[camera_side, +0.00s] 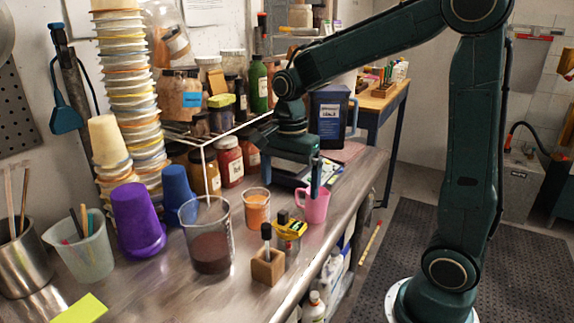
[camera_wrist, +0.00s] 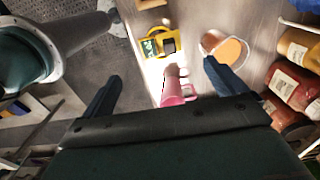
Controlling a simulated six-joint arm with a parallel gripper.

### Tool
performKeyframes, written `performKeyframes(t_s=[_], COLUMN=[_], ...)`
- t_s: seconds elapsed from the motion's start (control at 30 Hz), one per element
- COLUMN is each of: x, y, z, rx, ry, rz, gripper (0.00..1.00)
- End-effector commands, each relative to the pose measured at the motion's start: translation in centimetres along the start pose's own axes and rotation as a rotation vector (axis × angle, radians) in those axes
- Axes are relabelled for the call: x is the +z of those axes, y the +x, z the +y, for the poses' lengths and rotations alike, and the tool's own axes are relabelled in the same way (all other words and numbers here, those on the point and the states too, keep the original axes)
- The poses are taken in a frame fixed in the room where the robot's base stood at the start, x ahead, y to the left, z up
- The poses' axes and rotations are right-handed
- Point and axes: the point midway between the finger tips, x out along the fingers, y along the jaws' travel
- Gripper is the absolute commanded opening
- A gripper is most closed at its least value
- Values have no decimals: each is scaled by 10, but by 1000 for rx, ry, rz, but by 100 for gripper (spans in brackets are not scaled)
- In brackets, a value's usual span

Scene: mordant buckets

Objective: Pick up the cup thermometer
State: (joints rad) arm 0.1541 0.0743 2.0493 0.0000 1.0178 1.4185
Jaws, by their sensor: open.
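I cannot tell for certain which thing is the cup thermometer. A yellow and black device (camera_side: 291,229) sits on the bench, and its small display shows in the wrist view (camera_wrist: 150,46). A wooden block (camera_side: 267,267) holds an upright dark-topped stick (camera_side: 266,240) in front of it. A pink cup (camera_side: 315,206) with a handle stands to the device's right near the bench edge. My gripper (camera_side: 297,178) is open just above and behind the pink cup. In the wrist view the cup (camera_wrist: 173,93) shows between the spread fingers (camera_wrist: 163,84), which look empty.
A glass of orange liquid (camera_side: 257,212) and a beaker of dark liquid (camera_side: 208,240) stand left of the device. Purple (camera_side: 137,220) and blue (camera_side: 179,190) cups are farther left. The bench's front edge is close to the pink cup.

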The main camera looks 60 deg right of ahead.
Motion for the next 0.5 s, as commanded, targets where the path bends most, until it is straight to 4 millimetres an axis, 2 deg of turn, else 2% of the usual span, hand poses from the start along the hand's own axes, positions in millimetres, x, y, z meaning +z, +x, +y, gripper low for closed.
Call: performKeyframes(t_s=[0.3,0.5], x=[0,0], y=[48,66], z=[1,1], rx=[4,2], ry=[-1,-2], rz=[-1,0], gripper=[96,96])
